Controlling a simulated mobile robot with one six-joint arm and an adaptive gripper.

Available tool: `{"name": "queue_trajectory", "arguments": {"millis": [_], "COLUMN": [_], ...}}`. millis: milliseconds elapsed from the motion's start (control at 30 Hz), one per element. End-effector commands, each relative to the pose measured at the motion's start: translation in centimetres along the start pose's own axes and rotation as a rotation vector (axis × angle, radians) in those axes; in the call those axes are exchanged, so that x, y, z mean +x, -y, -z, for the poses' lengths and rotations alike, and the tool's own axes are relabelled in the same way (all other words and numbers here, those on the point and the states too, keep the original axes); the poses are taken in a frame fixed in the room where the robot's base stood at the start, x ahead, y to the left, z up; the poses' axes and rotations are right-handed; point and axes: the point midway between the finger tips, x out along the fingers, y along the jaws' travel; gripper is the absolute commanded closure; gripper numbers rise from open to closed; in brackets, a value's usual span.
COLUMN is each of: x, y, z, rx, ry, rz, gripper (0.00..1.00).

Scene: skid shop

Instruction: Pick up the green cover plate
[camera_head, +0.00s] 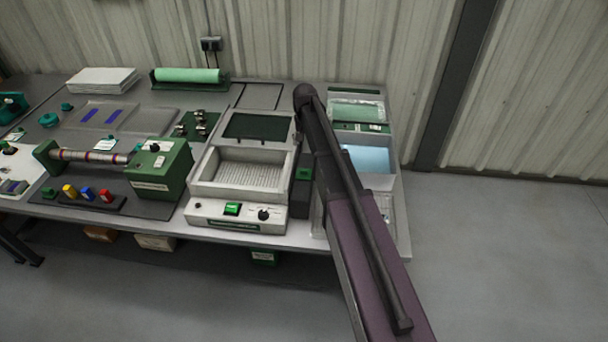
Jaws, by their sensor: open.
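A dark green flat rectangular panel (253,127) lies in the pale frame at the back of the grey-white bench machine (237,213). It is the plainest match for the green cover plate, but I cannot be sure. My arm crosses the view from the bottom right up to a dark joint behind the machine's right side. My gripper cannot be made out; nothing is seen held. The arm hides part of the bench right of the machine.
A green box with a striped roller (160,173) stands left of the machine. A pale tray rack (398,222) with a blue sheet (368,159) is at right. A green roll (187,75) and a white stack (102,80) lie at the back. The floor at right is clear.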

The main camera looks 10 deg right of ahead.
Motion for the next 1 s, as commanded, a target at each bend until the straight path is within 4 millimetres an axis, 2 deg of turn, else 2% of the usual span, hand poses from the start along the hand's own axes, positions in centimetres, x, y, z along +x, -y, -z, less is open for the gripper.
{"name": "queue_trajectory", "arguments": {"millis": [1000], "x": [7.6], "y": [-0.1], "z": [0.0], "rx": [0.001], "ry": [0.000], "rz": [0.000], "gripper": [0.23]}}
